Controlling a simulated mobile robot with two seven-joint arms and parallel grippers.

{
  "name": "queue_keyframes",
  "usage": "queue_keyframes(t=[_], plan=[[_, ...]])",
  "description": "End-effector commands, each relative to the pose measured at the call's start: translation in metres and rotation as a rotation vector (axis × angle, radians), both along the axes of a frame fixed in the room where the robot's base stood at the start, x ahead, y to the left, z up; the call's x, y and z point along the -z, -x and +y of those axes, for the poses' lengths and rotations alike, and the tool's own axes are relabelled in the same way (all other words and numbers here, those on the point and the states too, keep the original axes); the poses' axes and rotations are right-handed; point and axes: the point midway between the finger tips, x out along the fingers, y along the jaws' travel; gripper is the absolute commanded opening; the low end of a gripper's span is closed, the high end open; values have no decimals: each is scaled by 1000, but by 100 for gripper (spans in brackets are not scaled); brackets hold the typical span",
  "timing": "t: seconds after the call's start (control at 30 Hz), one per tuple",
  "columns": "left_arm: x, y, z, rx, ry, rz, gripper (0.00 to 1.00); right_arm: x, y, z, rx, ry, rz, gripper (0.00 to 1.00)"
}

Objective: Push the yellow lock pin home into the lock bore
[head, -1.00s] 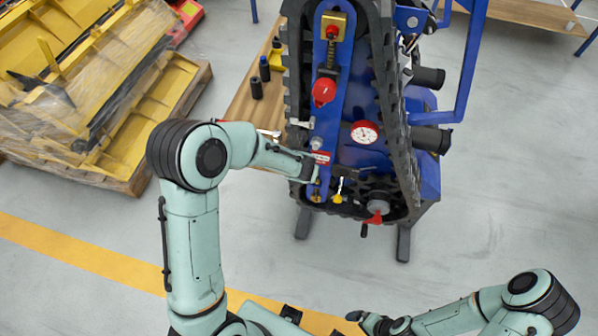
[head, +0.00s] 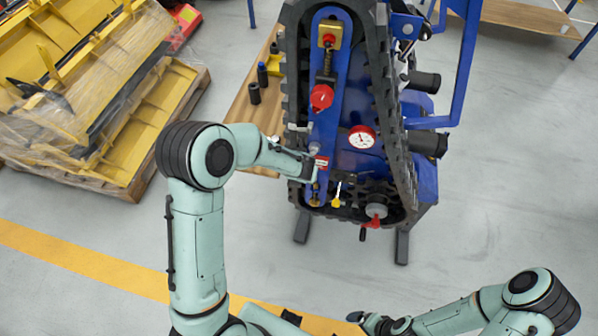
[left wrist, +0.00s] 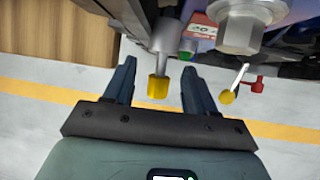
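In the left wrist view a yellow-capped pin (left wrist: 158,88) on a grey shaft, which looks like the lock pin, shows between the two fingers of my left gripper (left wrist: 158,90). The fingers are open, with a gap on each side of the cap. In the head view my left gripper (head: 308,170) is at the lower left of the blue track carrier (head: 350,150), and the pin cannot be made out there. The lock bore cannot be made out. My right gripper (head: 357,317) is low in the head view, far from the carrier; its fingers are too small to read.
A lever with a yellow knob (head: 336,201) sits just right of my left gripper. A red-handled part (head: 375,219) and a dial gauge (head: 361,137) are farther right. A wooden bench (head: 240,115) stands left, beyond it a pallet (head: 150,150). The floor in front is clear.

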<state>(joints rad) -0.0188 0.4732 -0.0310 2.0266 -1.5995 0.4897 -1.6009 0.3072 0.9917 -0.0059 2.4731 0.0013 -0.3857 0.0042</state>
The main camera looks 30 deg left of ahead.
Motion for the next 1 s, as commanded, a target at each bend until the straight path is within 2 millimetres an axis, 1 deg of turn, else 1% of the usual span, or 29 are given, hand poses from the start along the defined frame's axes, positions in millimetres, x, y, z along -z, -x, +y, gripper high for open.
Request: queue_keyframes(t=[0.03,0.17,0.27,0.37,0.6,0.7,0.83,1.0], plan=[[-2,-2,1,0,-1,-5,56,0,0,0,0,0,0,100],[-6,-1,0,-1,-1,-7,56,-1,-1,0,0,0,-1,100],[-18,4,-3,-1,0,-9,56,-4,-4,0,0,0,-3,100],[-36,12,-7,-1,0,-10,56,-9,-8,0,0,0,-9,100],[-84,37,-20,0,1,-11,56,-24,-22,0,0,0,-25,100],[-99,46,-24,1,0,-9,56,-29,-27,0,0,0,-31,100],[-113,54,-27,0,0,-6,56,-33,-32,0,0,0,-37,100],[-118,60,-29,0,0,-3,56,-35,-34,0,0,0,-39,100]])
